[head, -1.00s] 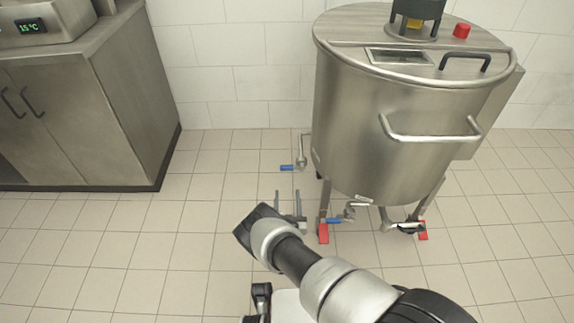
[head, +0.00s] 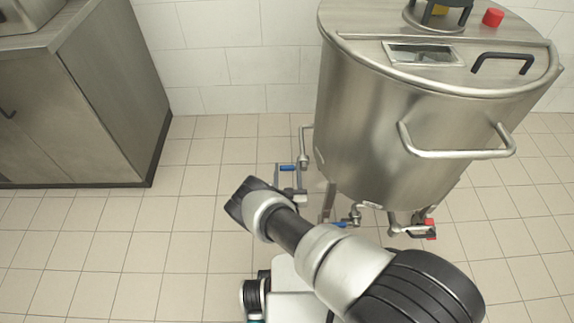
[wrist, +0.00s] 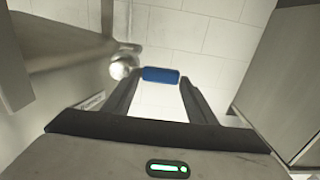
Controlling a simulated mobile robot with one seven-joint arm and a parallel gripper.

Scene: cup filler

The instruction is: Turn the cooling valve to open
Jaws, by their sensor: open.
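A valve with a blue handle (head: 287,167) sits on a pipe at the left side of the steel tank (head: 400,140). No label shows whether it is the cooling valve. My gripper (head: 290,178) is open and empty, low beside the tank, with its fingers pointing toward this handle. In the wrist view the blue handle (wrist: 160,76) shows at the gap between the fingertips (wrist: 161,80). I cannot tell whether they touch it. A second blue handle (head: 341,224) is lower, under the tank, partly hidden by my arm.
A red valve handle (head: 430,228) sits under the tank's right side. The tank has a large side handle (head: 455,153) and legs near my arm. A steel cabinet (head: 75,105) stands at the left. The tiled floor (head: 190,230) between is clear.

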